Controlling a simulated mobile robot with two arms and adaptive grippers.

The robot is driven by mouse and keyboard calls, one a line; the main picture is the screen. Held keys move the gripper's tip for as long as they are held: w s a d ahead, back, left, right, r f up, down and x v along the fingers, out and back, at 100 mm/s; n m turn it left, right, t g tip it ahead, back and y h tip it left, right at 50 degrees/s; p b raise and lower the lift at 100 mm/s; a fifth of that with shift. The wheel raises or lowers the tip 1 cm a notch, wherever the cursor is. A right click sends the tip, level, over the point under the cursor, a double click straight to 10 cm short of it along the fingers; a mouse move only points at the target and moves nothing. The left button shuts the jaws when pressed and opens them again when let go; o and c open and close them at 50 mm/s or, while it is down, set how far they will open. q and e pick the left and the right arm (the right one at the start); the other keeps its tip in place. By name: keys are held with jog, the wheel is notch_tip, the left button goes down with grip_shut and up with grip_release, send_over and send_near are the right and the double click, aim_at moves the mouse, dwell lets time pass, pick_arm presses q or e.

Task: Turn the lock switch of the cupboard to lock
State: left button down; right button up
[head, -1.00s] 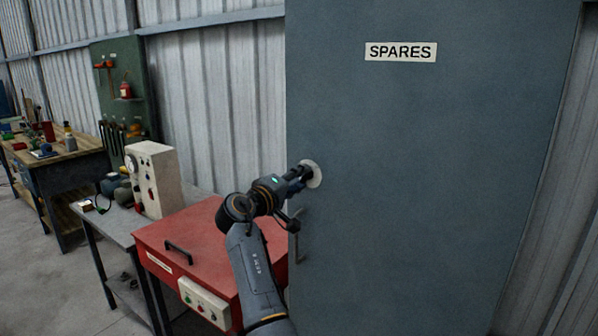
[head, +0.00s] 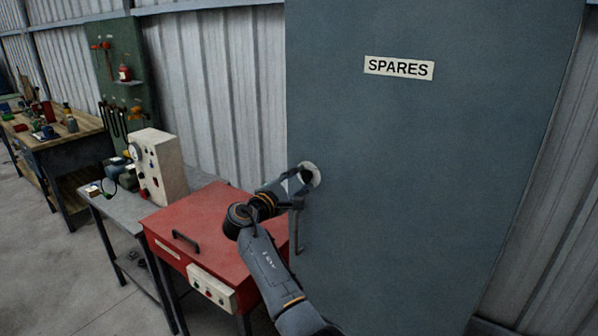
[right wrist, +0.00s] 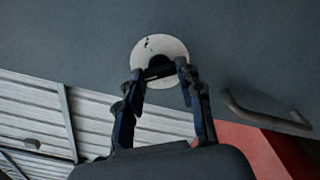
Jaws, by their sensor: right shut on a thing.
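The tall blue-grey cupboard (head: 430,180) with a SPARES label (head: 399,68) stands at the centre right of the head view. Its lock switch sits on a round pale plate (head: 312,172) near the door's left edge. In the right wrist view the plate (right wrist: 146,50) shows marks at its top, and a dark knob (right wrist: 158,68) sits at its middle. My right gripper (head: 301,178) is at the plate, its fingers shut on the knob from both sides, as the wrist view shows (right wrist: 160,76). The fingers hide part of the knob. My left gripper is not in view.
A bar handle (head: 298,228) is just below the lock; it shows right of the fingers in the wrist view (right wrist: 265,115). A red box (head: 205,225) stands left of the cupboard, beside a grey table (head: 118,210) with a pale gauge unit (head: 158,168). Open floor lies at lower left.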

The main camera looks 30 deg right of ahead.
jog(key=shift+r+n+p, duration=0.1)
jog(key=shift+n+p, duration=0.8)
jog(key=shift+n, duration=0.1)
jog(key=o, duration=1.2)
jog(key=shift+d, duration=0.1)
jog(key=shift+c, duration=0.2)
jog(key=v, duration=1.2)
